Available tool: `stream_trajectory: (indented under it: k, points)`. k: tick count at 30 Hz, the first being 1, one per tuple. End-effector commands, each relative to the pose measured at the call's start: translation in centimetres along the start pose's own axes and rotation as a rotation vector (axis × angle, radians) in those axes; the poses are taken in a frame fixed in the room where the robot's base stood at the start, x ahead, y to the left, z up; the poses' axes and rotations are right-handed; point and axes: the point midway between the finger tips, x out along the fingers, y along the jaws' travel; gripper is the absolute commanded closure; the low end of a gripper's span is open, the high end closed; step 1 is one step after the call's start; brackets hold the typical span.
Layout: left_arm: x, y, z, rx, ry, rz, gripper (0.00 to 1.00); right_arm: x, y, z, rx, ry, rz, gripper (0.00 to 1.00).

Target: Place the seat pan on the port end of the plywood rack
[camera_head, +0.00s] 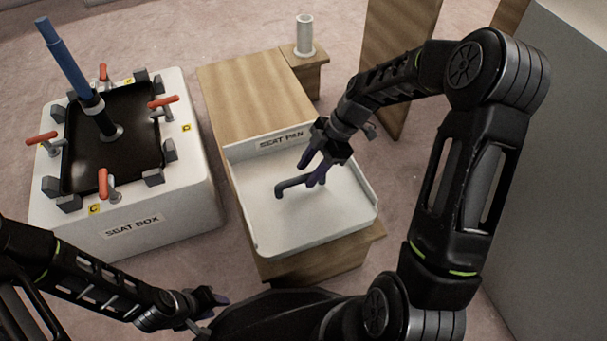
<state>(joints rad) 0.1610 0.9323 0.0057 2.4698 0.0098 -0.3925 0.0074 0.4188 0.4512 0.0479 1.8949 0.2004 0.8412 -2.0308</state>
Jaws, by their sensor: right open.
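The white seat pan (282,225), labelled "SEAT PAN" on its raised far wall, lies on the near part of a wooden rack (255,92) that looks like plywood. A dark bar handle (292,185) stands up from the middle of the pan. My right gripper (311,175) reaches in from the right over the pan. It is open, with its fingers at the right part of the handle; I cannot tell whether they touch it. My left gripper (215,299) is low at the bottom, apart from the pan, and its jaws are too small and dark to read.
A white seat box (190,195) stands at left, with a black recessed top, several red-handled clamps and a blue post (66,62). A white cylinder (304,35) stands on a small wooden block behind the rack. A wooden panel (390,60) and grey wall (555,190) are at right.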

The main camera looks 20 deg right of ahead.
Motion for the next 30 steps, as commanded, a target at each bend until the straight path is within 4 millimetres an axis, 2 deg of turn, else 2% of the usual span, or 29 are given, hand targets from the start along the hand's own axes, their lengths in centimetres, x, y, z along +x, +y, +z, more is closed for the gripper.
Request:
stream_trajectory:
  k: [1,6,12,16,30]
  points:
    - [-0.8,0.2,0.0,0.000,-0.002,0.000,0.64,-1.5,0.1,-0.2,0.000,-0.002,0.004,0.58]
    - [-1.9,0.6,0.1,0.001,-0.008,0.000,0.64,-5.1,0.1,-0.1,0.000,-0.002,0.003,0.58]
    - [-2.6,0.8,0.2,0.001,-0.013,0.000,0.64,-7.7,0.0,-0.1,0.000,-0.001,0.001,0.58]
    - [-2.7,0.8,0.3,0.001,-0.014,0.000,0.64,-8.2,0.0,0.0,0.000,-0.001,0.001,0.58]
    - [-2.7,0.8,0.3,0.001,-0.014,0.000,0.64,-8.2,0.0,0.0,-0.001,0.000,0.000,0.58]
